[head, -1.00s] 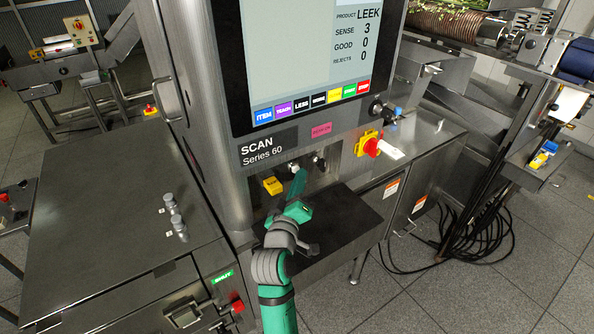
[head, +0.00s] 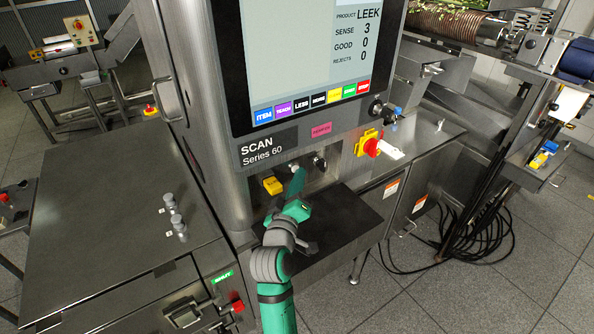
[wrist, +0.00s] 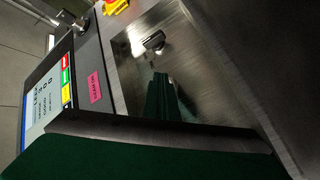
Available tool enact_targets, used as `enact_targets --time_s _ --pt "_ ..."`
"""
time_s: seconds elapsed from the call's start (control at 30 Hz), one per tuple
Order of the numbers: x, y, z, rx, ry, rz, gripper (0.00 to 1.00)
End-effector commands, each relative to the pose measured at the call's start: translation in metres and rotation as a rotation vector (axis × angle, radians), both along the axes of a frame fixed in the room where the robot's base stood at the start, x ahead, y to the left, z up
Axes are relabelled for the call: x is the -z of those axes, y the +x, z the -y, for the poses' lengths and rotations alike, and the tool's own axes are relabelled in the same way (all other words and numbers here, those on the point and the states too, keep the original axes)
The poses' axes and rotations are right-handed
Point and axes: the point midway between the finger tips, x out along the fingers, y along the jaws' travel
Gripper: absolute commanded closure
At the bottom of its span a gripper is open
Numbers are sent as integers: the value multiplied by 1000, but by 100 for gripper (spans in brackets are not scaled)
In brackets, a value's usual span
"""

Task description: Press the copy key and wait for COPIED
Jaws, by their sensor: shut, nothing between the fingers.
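The grey scan machine has a screen (head: 300,50) reading PRODUCT LEEK, SENSE 3, GOOD 0, REJECTS 0. No word COPIED shows on its visible part. A row of coloured keys (head: 317,99) runs below the screen; I cannot read a copy label on any. My gripper (head: 299,172) is shut and empty, its green fingers pointing into the recess under the SCAN panel. In the wrist view the fingers (wrist: 159,84) end just short of a silver fitting (wrist: 153,42) on the recess wall. A small gap appears between them; contact cannot be told in the head view.
A yellow part (head: 272,185) sits left of my fingers in the recess. A yellow-and-red switch (head: 368,145) is to the right. A pink label (head: 320,130) is above. A dark shelf (head: 345,222) lies under my gripper. Cables (head: 480,235) lie on the floor at right.

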Motion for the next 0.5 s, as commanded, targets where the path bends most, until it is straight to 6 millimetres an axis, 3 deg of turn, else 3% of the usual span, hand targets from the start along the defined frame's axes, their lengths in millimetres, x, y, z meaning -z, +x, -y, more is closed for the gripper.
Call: enact_targets --time_s 0.5 --pt "1 -10 7 0 1 -1 100"
